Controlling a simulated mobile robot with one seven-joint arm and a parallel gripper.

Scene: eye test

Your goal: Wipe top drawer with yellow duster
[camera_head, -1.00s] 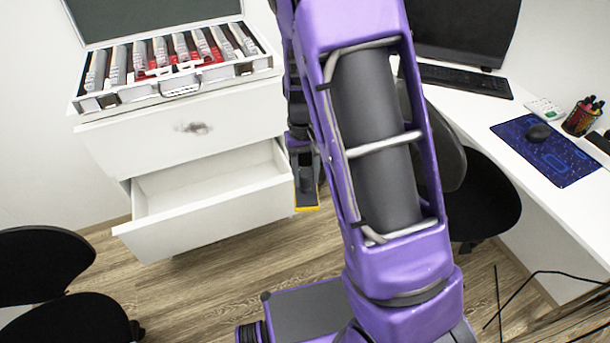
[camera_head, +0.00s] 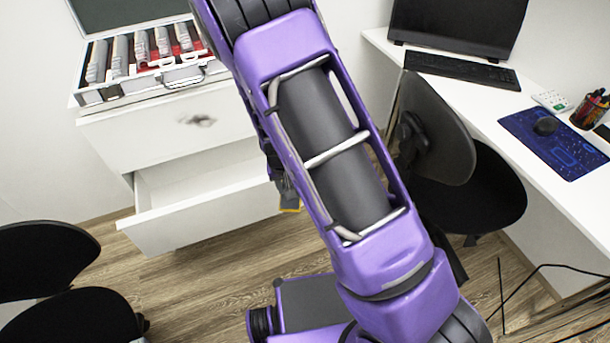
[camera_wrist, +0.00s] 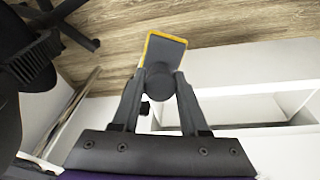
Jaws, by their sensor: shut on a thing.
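The yellow duster (camera_head: 290,207), a grey pad with a yellow edge, shows in the head view just left of my arm. In the wrist view the duster (camera_wrist: 166,50) sticks out beyond my gripper (camera_wrist: 160,82), whose fingers are shut on its round dark base. My gripper (camera_head: 281,184) is partly hidden behind my arm in the head view. The white top drawer (camera_head: 150,138) is shut and has a grey-brown smudge (camera_head: 201,120) on its front. The duster is lower and to the right of the smudge, apart from it.
The lower drawer (camera_head: 205,210) stands pulled out. An open silver case (camera_head: 150,85) with rows of items sits on the cabinet. Black chairs stand at the left (camera_head: 45,265) and right (camera_head: 470,190), by a white desk (camera_head: 480,115). Wood floor is free before the cabinet.

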